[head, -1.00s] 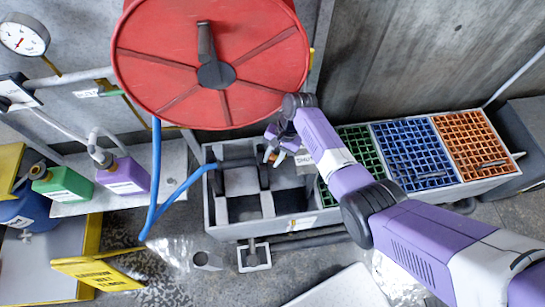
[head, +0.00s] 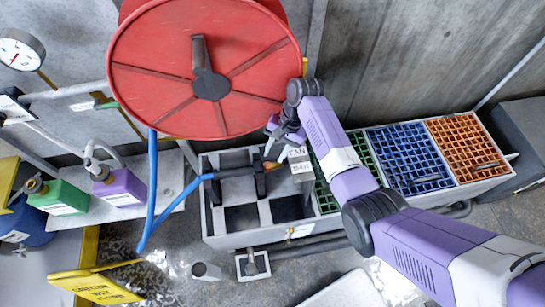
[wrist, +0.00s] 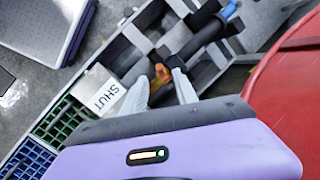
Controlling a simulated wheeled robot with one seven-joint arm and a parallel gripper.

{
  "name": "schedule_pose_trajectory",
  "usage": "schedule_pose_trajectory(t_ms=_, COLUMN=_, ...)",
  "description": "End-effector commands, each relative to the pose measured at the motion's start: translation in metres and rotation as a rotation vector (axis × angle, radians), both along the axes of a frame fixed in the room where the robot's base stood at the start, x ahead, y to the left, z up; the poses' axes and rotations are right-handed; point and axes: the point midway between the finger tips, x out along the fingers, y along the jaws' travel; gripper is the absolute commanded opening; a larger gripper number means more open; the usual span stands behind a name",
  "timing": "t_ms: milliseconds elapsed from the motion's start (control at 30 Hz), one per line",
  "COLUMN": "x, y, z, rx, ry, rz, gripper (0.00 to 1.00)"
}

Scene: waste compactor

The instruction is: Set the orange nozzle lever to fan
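The orange nozzle lever (head: 271,165) sits at the end of a dark spray wand (head: 236,173) lying across the grey bin. In the wrist view the lever (wrist: 162,74) shows at the tips of my gripper (wrist: 163,88), roughly between its two pale fingers. The fingers are spread apart, and I cannot tell whether either touches the lever. In the head view my gripper (head: 274,142) is just above the lever, partly hidden by my wrist. White labels (head: 298,154) stand beside it, one seeming to read FAN; a SHUT label (wrist: 103,91) shows in the wrist view.
A red reel (head: 205,70) hangs close above and left of my gripper. A blue hose (head: 180,205) runs to the wand. Green, blue (head: 408,158) and orange grids lie to the right. Green and purple bottles (head: 122,187) stand on the left shelf.

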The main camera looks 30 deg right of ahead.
Motion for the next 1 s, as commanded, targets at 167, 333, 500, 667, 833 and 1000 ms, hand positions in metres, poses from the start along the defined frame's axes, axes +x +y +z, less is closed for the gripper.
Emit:
schedule_pose_trajectory(t_ms=167, x=0.0, y=-0.001, z=0.002, rx=0.0, ry=0.002, rz=0.0, gripper=0.35)
schedule_pose_trajectory(t_ms=333, x=-0.001, y=0.0, z=0.0, rx=0.0, ry=0.001, rz=0.0, gripper=0.35)
schedule_pose_trajectory(t_ms=500, x=-0.006, y=0.007, z=-0.022, rx=0.0, ry=0.002, rz=0.013, gripper=0.35)
schedule_pose_trajectory(t_ms=667, x=-0.009, y=0.016, z=-0.038, rx=-0.051, ry=-0.054, rz=0.034, gripper=0.35)
schedule_pose_trajectory(t_ms=833, x=-0.011, y=0.02, z=-0.025, rx=-0.125, ry=-0.124, rz=0.016, gripper=0.35)
schedule_pose_trajectory(t_ms=1000, x=-0.011, y=0.016, z=0.001, rx=-0.175, ry=-0.167, rz=-0.024, gripper=0.35)
